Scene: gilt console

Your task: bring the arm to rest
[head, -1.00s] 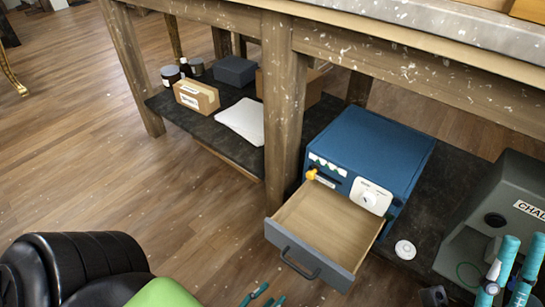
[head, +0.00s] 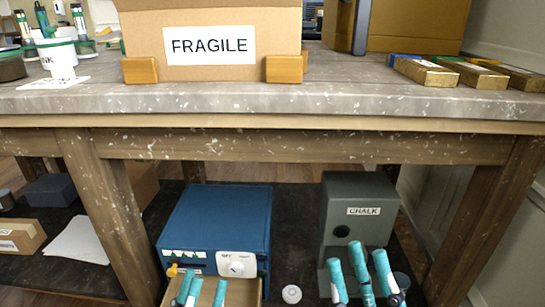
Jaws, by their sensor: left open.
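My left gripper (head: 201,289) shows at the bottom edge, its teal fingers spread and empty, in front of the blue box (head: 215,215) on the lower shelf. The box's open drawer (head: 243,292) shows only in part behind these fingers; its front is out of frame. My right gripper (head: 364,277) is at the bottom right, teal fingertips upright in front of the grey box labelled CHALK (head: 355,195). I see nothing held in it, but cannot tell how far its fingers are apart. Both arms are below the frame.
The worktop edge (head: 300,102) runs across above both grippers. On top are a FRAGILE carton (head: 215,75), gold bars (head: 427,72) and an INK pot (head: 62,57). Table legs (head: 112,215) stand left and right. A white disc (head: 291,294) lies between the boxes.

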